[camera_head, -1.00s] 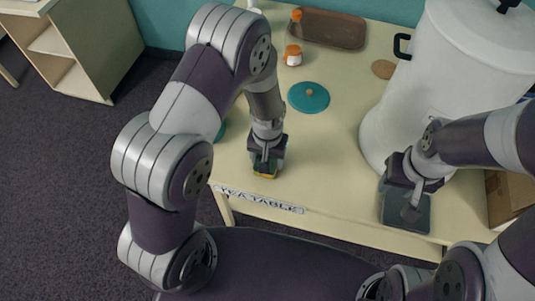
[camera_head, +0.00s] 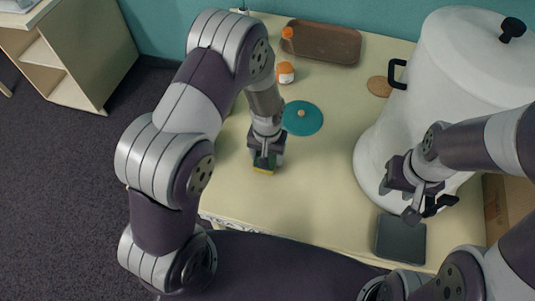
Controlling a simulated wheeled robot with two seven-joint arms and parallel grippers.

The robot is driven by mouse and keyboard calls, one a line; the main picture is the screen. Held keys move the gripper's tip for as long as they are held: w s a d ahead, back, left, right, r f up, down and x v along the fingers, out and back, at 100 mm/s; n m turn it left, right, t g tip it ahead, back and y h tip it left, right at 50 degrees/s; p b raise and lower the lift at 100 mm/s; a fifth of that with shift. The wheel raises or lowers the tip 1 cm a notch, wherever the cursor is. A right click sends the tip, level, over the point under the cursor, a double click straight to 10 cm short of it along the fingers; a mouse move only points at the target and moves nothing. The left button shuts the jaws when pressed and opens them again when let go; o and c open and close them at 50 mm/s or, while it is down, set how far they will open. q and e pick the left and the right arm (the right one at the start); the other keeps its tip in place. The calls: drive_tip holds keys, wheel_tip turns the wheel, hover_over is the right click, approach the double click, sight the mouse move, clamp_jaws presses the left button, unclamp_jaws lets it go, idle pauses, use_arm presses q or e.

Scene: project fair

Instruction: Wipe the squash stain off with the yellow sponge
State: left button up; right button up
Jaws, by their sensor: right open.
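The yellow sponge (camera_head: 263,171), with a green side, shows as a thin strip under my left gripper (camera_head: 265,162). My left gripper points down and is shut on the sponge, low at the cream table (camera_head: 315,190), near its front-left part. Most of the sponge is hidden by the fingers. I see no squash stain on the bare table; whether any lies under the sponge or behind my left arm, I cannot tell. My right gripper (camera_head: 413,212) is open and empty, in front of the white urn and above the back edge of a dark grey tray.
The large white urn (camera_head: 440,80) fills the table's right side. The dark grey tray (camera_head: 400,240) lies at the front right. A teal lid (camera_head: 301,118), orange-and-white jar (camera_head: 285,73), brown tray (camera_head: 322,42) and round coaster (camera_head: 379,86) stand farther back. The table's middle is clear.

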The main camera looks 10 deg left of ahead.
use_arm(q)
drive_tip(key=shift+w+r+p, duration=0.25)
drive_tip(key=shift+r+p, duration=0.15)
drive_tip(key=shift+r, duration=0.2)
drive_tip(key=shift+w+r+p, duration=0.25)
drive_tip(key=shift+r+p, duration=0.1)
drive_tip(key=shift+r, duration=0.25)
drive_tip(key=r+p, duration=0.1)
drive_tip(key=s+r+p, duration=0.1)
drive_tip(key=shift+r, duration=0.3)
drive_tip(key=shift+w+r+p, duration=0.1)
drive_tip(key=shift+r+p, duration=0.2)
drive_tip(key=shift+r, duration=0.1)
drive_tip(key=shift+w+r+p, duration=0.2)
drive_tip(key=shift+r+p, duration=0.7)
drive_tip(key=shift+r, duration=0.3)
drive_tip(key=shift+s+r, duration=0.1)
drive_tip(key=shift+s, duration=0.1)
drive_tip(key=shift+w, duration=0.1)
